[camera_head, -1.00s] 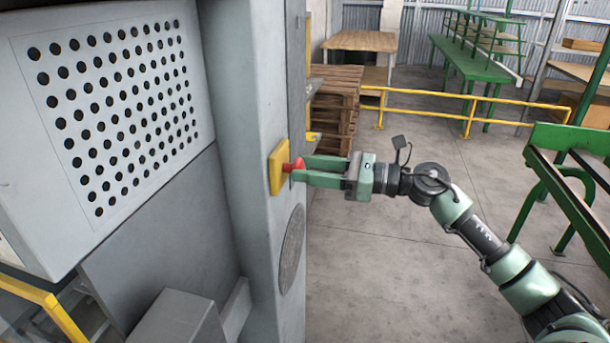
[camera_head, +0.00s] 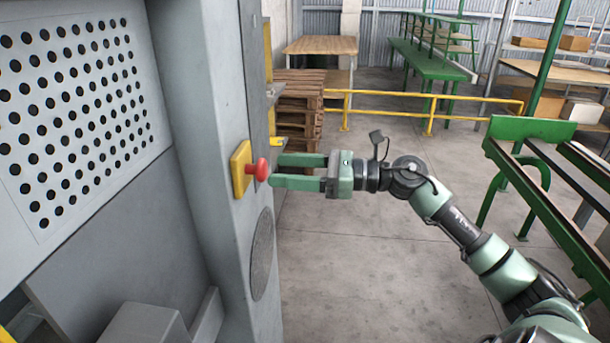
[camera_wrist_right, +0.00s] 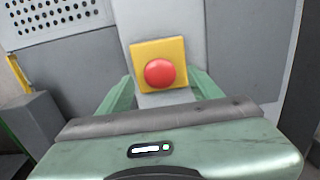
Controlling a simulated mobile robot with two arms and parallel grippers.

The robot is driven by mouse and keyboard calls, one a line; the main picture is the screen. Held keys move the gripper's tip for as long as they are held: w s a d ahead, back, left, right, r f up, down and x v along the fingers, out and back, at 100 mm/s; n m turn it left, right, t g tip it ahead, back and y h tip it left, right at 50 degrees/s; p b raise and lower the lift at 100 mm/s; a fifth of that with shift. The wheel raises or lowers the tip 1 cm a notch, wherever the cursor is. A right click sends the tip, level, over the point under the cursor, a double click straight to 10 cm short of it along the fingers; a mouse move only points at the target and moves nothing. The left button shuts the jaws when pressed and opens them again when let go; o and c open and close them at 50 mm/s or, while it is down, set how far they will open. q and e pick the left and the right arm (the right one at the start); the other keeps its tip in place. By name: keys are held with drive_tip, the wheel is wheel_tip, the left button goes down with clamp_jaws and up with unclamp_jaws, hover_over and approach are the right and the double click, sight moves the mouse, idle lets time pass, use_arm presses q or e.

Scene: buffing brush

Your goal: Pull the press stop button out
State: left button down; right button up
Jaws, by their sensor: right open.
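The press stop button (camera_head: 260,169) is a red mushroom knob on a yellow square plate (camera_head: 240,168), fixed to the grey press column. My right gripper (camera_head: 274,171) is open, its two green fingers pointing left at the button. In the head view the fingertips lie just right of the red knob, with a small gap. In the right wrist view the red button (camera_wrist_right: 159,72) shows between and beyond the two spread fingers (camera_wrist_right: 160,88), with nothing held. My left gripper is not in view.
The grey press (camera_head: 190,130) with its perforated panel fills the left side. Wooden pallets (camera_head: 298,110) and a yellow rail (camera_head: 390,114) stand behind. A green frame (camera_head: 530,128) is at the right. The floor around my right arm is clear.

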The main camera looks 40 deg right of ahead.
drive_tip(key=shift+b+v, duration=0.9)
drive_tip(key=shift+v, duration=1.95)
